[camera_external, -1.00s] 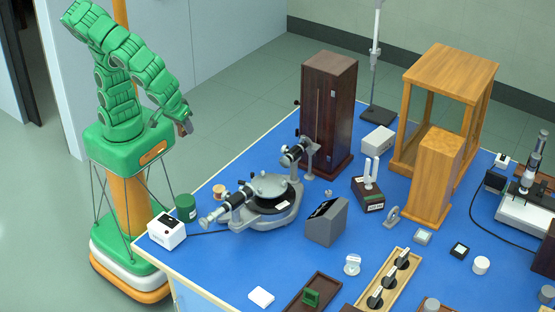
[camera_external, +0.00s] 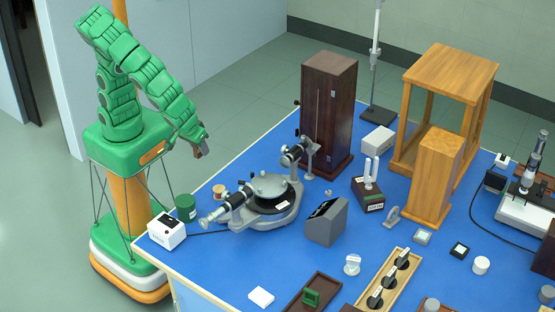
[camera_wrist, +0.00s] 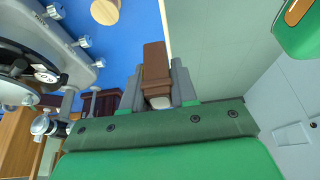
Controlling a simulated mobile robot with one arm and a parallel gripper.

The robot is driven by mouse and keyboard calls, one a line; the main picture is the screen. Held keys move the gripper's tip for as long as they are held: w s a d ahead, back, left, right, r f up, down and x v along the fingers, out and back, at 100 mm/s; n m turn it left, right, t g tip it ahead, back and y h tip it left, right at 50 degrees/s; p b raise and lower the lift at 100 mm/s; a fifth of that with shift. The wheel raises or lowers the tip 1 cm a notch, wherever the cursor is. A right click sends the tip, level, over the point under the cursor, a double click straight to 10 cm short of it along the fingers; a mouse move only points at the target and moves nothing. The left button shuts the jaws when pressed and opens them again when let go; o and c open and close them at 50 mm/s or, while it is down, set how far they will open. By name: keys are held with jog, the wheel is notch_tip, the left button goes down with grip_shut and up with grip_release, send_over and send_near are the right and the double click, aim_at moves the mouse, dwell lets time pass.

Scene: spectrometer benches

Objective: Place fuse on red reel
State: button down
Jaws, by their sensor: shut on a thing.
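My gripper (camera_external: 198,150) hangs in the air left of the blue table's far-left edge. In the wrist view, my gripper (camera_wrist: 157,82) is shut on a brown block, which I take to be the fuse (camera_wrist: 155,62), with a pale part at its lower end. The fuse also shows as a small brown tip in the external view (camera_external: 202,154). A small reel with a tan top and reddish side, apparently the red reel (camera_external: 220,192), stands upright near the table's left edge. Its round tan top (camera_wrist: 105,11) shows at the top of the wrist view. The fuse is apart from it.
A tall dark wooden cabinet (camera_external: 328,112) is farther back.

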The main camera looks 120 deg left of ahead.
send_over(220, 187)
jog(key=s, duration=0.1)
notch_tip(220, 187, down, 5)
jog(key=shift+s+f, duration=0.15)
jog(key=shift+f, duration=0.05)
jog(key=shift+w+f, duration=0.65)
jog(key=shift+f, duration=0.1)
jog(key=shift+w+f, duration=0.1)
jog(key=shift+f, duration=1.5)
jog(key=shift+f, duration=0.15)
jog(key=c, duration=0.9)
grip_release()
